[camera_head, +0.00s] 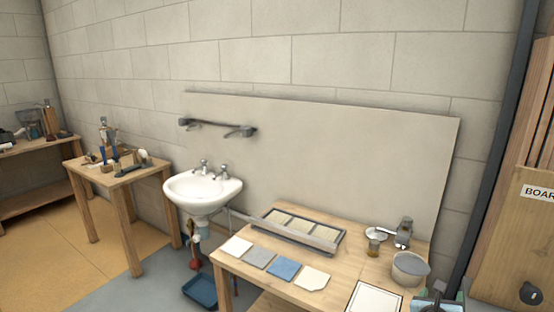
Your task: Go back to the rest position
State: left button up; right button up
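Neither of my grippers can be made out in the head view, and no arm of mine reaches across the picture. I cannot tell whether they are open or shut. The task names no object.
A white sink (203,188) hangs on the wall panel (330,150), with a blue tray (201,290) on the floor below. A tool table (122,183) stands left. A cabinet labelled BOARD (500,245) bounds the right. Open floor (50,260) lies left.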

jog(key=d+r+n+h, duration=0.1)
jog(key=d+r+h, duration=0.15)
jog(key=d, duration=0.55)
jog(key=w+a+r+n+t+y, duration=0.2)
jog(key=a+r+n+t+y, duration=0.3)
jog(key=n, duration=0.8)
jog(key=w+a+r+n+t+y, duration=0.2)
jog(key=a+n+t+y, duration=0.3)
jog(key=n, duration=0.7)
notch_tip(320, 180, down, 9)
jog(key=a+n+g, duration=0.1)
jog(key=n+g, duration=0.5)
jog(key=n, duration=1.1)
jog(key=s+a+f+g+y, duration=0.2)
jog(key=s+a+f, duration=0.3)
jog(key=s+f, duration=0.35)
jog(key=s+a+f+g+y, duration=0.1)
jog(key=s+a+f, duration=0.4)
jog(key=s+f, duration=0.4)
jog(key=s+a+f+g, duration=0.1)
jog(key=s+a, duration=0.3)
jog(key=s, duration=1)
jog(key=s+a+f+m+g+y, duration=0.1)
jog(key=s+a, duration=0.4)
jog(key=s, duration=0.9)
jog(key=shift+f+g, duration=0.45)
jog(key=shift+g, duration=0.35)
jog(key=shift+y, duration=0.25)
